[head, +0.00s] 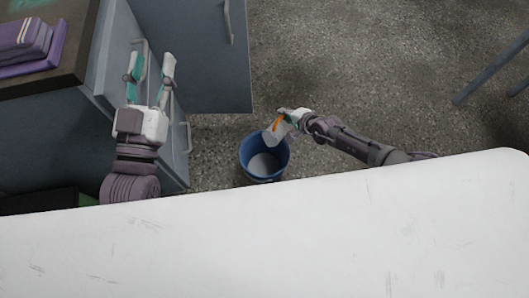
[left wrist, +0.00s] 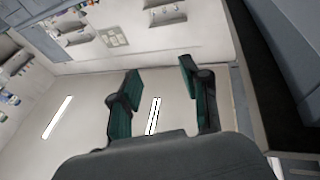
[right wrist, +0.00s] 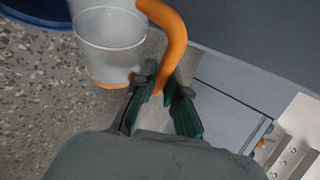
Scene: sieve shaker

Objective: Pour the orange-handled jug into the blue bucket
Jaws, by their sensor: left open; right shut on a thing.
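The jug (head: 274,133), translucent with an orange handle, is tilted over the rim of the blue bucket (head: 249,168) in the head view. My right gripper (head: 288,117) is shut on its handle. In the right wrist view the jug (right wrist: 112,40) is clear-walled, and its orange handle (right wrist: 174,40) runs down to my right gripper (right wrist: 158,97). The bucket's blue edge (right wrist: 40,20) shows at the upper left there. The bucket stands on the floor; its inside looks pale at the bottom. My left gripper (head: 153,67) is open and empty, beside the cabinet, away from the jug.
A grey cabinet (head: 180,155) with an open door (head: 195,60) stands left of the bucket. Purple books (head: 30,45) lie on its dark top. A large white surface (head: 300,235) fills the foreground. Speckled floor (head: 370,60) is clear beyond; grey legs (head: 490,75) stand at the right.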

